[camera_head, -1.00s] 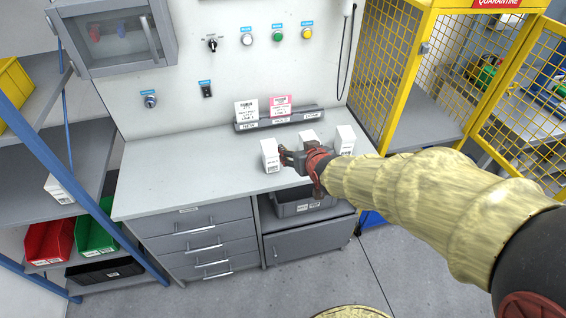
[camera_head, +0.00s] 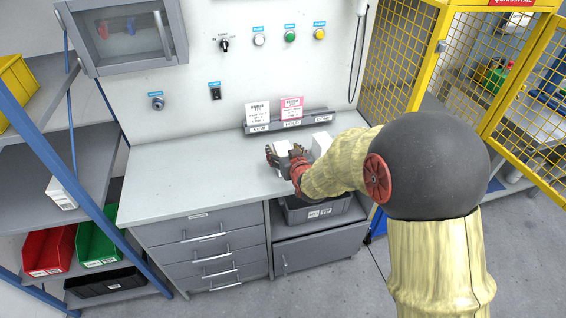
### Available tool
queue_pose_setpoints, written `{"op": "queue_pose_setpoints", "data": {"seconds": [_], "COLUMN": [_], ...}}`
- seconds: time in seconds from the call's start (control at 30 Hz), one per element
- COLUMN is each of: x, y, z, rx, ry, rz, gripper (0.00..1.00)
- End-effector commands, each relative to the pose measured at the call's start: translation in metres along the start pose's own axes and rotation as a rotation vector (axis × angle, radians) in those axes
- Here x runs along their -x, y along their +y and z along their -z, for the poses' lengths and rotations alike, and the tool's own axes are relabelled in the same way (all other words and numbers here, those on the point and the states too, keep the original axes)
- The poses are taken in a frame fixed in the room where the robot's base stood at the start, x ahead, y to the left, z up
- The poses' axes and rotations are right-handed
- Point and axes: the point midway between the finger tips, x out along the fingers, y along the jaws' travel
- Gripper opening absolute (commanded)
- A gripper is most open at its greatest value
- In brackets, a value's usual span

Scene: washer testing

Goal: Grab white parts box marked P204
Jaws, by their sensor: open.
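A white box (camera_head: 283,147) stands upright on the grey workbench, left of the other white box in view. My gripper (camera_head: 282,155) is open at this box, with a finger on either side of it. I cannot tell whether the fingers touch it. A second white box (camera_head: 321,142) stands just right of my gripper, partly covered by my arm. No third box shows now; my arm covers that part of the bench. The box markings are too small or hidden to read, so I cannot tell which is P204.
The workbench (camera_head: 190,178) is clear on the left. A rack (camera_head: 285,124) with a white and a pink card stands behind the boxes. A grey bin (camera_head: 315,208) sits below the bench. A yellow mesh cage (camera_head: 410,60) is at right, shelving at left.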

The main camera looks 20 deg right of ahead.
Motion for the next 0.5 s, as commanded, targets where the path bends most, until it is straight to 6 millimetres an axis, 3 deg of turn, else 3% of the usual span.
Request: {"op": "queue_pose_setpoints", "data": {"seconds": [0.33,0.5], "x": [-0.0093,-0.0091], "y": [0.0001,0.0001], "z": [0.0013,0.0012], "rx": [0.0,0.0], "ry": [0.001,0.001], "rz": [0.0,0.0], "gripper": [0.63,0.54]}}
